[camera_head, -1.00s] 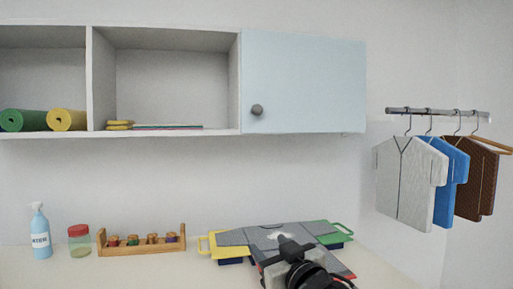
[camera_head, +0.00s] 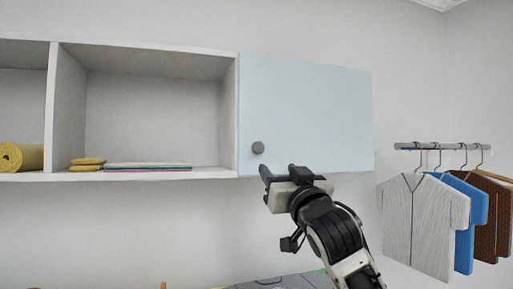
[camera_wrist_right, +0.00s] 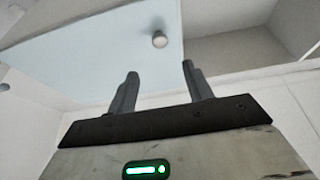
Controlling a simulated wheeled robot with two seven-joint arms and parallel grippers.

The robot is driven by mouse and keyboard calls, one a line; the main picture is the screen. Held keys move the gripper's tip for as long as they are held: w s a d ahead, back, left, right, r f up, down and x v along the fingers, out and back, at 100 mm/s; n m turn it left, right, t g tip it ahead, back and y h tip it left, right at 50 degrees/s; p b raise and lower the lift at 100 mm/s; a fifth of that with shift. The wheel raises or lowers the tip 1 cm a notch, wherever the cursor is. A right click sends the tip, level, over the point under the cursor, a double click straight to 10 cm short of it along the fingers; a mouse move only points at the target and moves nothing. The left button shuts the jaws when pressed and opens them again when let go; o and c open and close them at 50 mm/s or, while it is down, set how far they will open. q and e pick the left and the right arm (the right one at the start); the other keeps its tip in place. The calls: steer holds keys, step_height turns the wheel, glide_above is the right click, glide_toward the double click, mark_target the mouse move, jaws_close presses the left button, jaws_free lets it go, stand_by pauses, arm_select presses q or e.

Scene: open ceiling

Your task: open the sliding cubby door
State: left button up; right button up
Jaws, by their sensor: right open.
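The light blue sliding door (camera_head: 310,105) covers the right part of the wall cubby. Its round grey knob (camera_head: 258,148) sits near the door's lower left corner. My right gripper (camera_head: 281,172) is just below and right of the knob in the head view, at the door's lower edge. In the right wrist view the knob (camera_wrist_right: 159,40) shows ahead, between the lines of the two open fingers (camera_wrist_right: 160,75) and apart from them. Nothing is between the fingers. My left gripper does not show.
The open cubby compartment (camera_head: 150,115) left of the door holds folded yellow cloths (camera_head: 87,164) and a thin flat stack (camera_head: 148,167). A rolled yellow mat (camera_head: 22,157) lies farther left. Shirts (camera_head: 425,225) hang from a rail (camera_head: 440,146) at right.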

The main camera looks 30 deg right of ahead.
mark_target(259, 147)
steer(key=p+x, duration=0.4)
steer(key=x, duration=0.8)
steer(key=shift+r, duration=0.1)
steer(key=shift+w+d+r, duration=0.1)
steer(key=shift+w+r, duration=0.05)
steer(key=shift+w, duration=0.45)
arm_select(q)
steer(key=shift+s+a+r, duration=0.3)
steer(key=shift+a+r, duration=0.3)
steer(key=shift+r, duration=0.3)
arm_select(e)
steer(key=shift+c, duration=0.3)
steer(key=c, duration=1)
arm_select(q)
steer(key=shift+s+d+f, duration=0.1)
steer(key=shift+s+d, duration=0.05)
arm_select(e)
jaws_close()
